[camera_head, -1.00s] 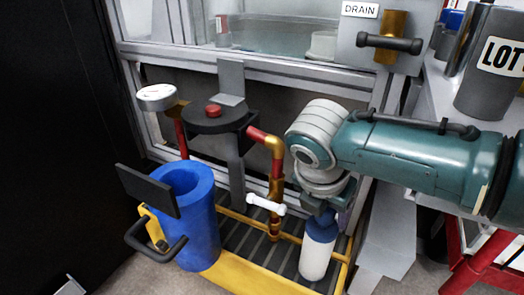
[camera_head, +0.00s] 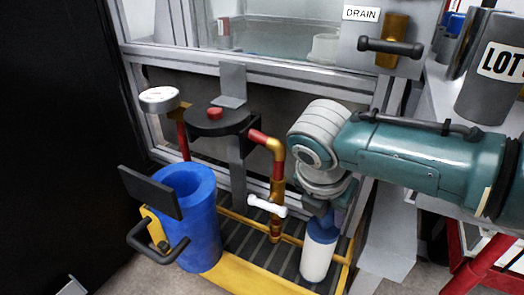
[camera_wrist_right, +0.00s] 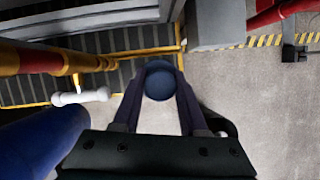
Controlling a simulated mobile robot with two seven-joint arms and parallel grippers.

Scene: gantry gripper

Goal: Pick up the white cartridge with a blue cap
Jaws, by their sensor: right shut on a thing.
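The white cartridge with a blue cap (camera_head: 318,255) stands roughly upright at the right end of the slatted yellow-edged tray (camera_head: 240,279) in the head view. My right gripper (camera_head: 325,214) reaches down over it and is shut on its blue cap. In the right wrist view the round blue cap (camera_wrist_right: 160,80) sits between the two fingers of my right gripper (camera_wrist_right: 158,105). The head view does not show clearly whether the cartridge's base touches the tray. My left gripper is not in view.
A large blue open cylinder (camera_head: 190,225) stands at the tray's left. A red and gold pipe (camera_head: 277,175) with a white handle (camera_head: 267,206) rises between it and the cartridge. A metal frame (camera_head: 250,65) stands behind. A grey LOT container (camera_head: 490,75) stands right.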

